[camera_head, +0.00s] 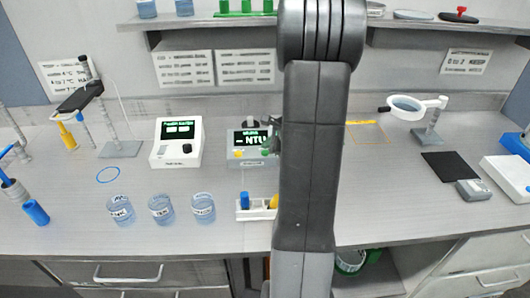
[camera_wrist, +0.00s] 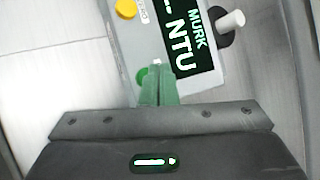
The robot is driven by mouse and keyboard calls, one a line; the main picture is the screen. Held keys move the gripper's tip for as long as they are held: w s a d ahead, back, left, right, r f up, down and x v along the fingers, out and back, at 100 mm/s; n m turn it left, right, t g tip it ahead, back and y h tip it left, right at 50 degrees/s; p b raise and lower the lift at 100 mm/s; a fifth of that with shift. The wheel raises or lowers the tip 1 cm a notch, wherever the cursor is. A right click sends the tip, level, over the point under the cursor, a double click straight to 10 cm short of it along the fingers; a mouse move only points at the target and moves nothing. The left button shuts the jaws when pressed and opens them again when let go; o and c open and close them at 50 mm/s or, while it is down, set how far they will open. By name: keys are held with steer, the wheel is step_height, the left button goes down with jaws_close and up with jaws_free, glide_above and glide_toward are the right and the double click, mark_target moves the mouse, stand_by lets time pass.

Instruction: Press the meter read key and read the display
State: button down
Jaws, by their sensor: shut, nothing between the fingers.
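The turbidity meter is a grey box (camera_head: 235,158) at the middle of the bench, partly hidden by my arm in the head view. Its dark display (camera_wrist: 186,35) shows "MURK" and "NTU" in light letters, with dashes and no digits that I can make out. A yellow round key (camera_wrist: 126,8) and a green round key (camera_wrist: 142,76) are on its face. My gripper (camera_wrist: 158,70) is shut and empty, its green fingertips over the meter face right beside the green key and partly covering it. I cannot tell whether they touch it.
A white device with its own display (camera_head: 176,143) stands left of the meter. Several labelled beakers (camera_head: 161,209) and a small white rack (camera_head: 243,214) stand in front. A magnifier (camera_head: 406,106) and a black mat (camera_head: 452,166) are at the right.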

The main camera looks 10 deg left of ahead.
steer(key=shift+f+b, duration=0.35)
steer(key=shift+f, duration=0.05)
steer(key=shift+f+b, duration=0.45)
steer(key=shift+f, duration=0.05)
stand_by(0.5)
steer(key=shift+r, duration=0.15)
steer(key=shift+r+p, duration=0.75)
steer(key=shift+r, duration=0.05)
steer(key=shift+r+p, duration=2)
steer(key=shift+r, duration=0.5)
steer(key=shift+r, duration=0.1)
stand_by(0.4)
